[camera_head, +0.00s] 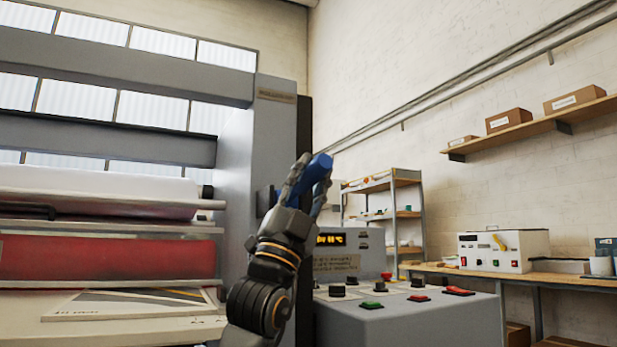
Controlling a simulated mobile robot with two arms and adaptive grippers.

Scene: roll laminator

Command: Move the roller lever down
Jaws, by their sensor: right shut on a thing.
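The grey laminator (276,110) fills the left half of the head view. The roller lever (321,161), with a blue handle, shows at the right side of its upright housing. My right gripper (308,178) is raised to the lever and is shut on its blue handle. The fingers and wrist cover the lower part of the lever and its mount. My left gripper is not in view.
A control console (405,312) with knobs and red and green buttons stands right of my arm, with a lit display (331,240) behind. A red roller (110,268) is at left. A shelf rack (385,180) and a workbench (560,281) stand farther back.

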